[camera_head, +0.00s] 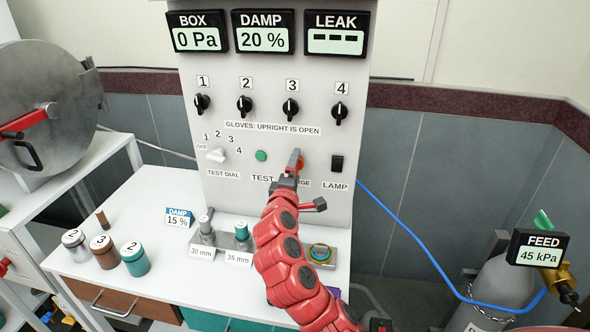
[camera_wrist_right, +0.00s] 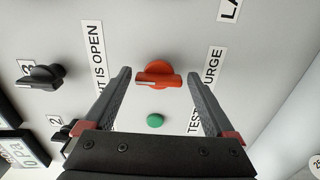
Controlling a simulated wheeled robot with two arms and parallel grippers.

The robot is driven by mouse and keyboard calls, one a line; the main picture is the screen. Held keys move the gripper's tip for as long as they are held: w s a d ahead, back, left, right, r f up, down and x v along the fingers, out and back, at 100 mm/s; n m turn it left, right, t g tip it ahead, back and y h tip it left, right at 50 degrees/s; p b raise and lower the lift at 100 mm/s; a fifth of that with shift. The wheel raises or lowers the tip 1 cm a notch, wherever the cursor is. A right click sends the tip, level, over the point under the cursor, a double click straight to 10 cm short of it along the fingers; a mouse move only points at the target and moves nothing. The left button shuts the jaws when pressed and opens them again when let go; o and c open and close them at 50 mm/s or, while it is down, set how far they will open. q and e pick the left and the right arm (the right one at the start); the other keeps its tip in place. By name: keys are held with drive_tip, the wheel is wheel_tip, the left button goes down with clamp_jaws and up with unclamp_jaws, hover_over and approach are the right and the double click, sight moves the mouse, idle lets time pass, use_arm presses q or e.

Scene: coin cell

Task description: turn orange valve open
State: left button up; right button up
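The orange valve (camera_wrist_right: 158,76) is on the grey panel, above the PURGE label. In the right wrist view its bar handle lies almost level across the picture, roughly parallel to the black knob beside it. My right gripper (camera_wrist_right: 160,84) is open, with one finger at each side of the valve and visible gaps to both ends of the handle. I cannot tell how far the fingertips are from the panel. In the head view my right gripper (camera_head: 296,160) covers most of the valve (camera_head: 302,162). My left gripper is not in view.
A green button (camera_head: 261,156) is left of the valve, a black lamp switch (camera_head: 337,164) right. Black knobs (camera_head: 291,108) sit above. Below, a white bench (camera_head: 170,240) holds several numbered cylinders (camera_head: 134,259). A feed gas bottle (camera_head: 497,286) with a blue hose stands right.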

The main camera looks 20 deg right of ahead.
drive_tip(key=shift+o, duration=0.4)
drive_tip(key=shift+s, duration=0.1)
drive_tip(key=p+v, duration=0.1)
drive_tip(key=v, duration=1.6)
drive_tip(key=shift+a, duration=0.2)
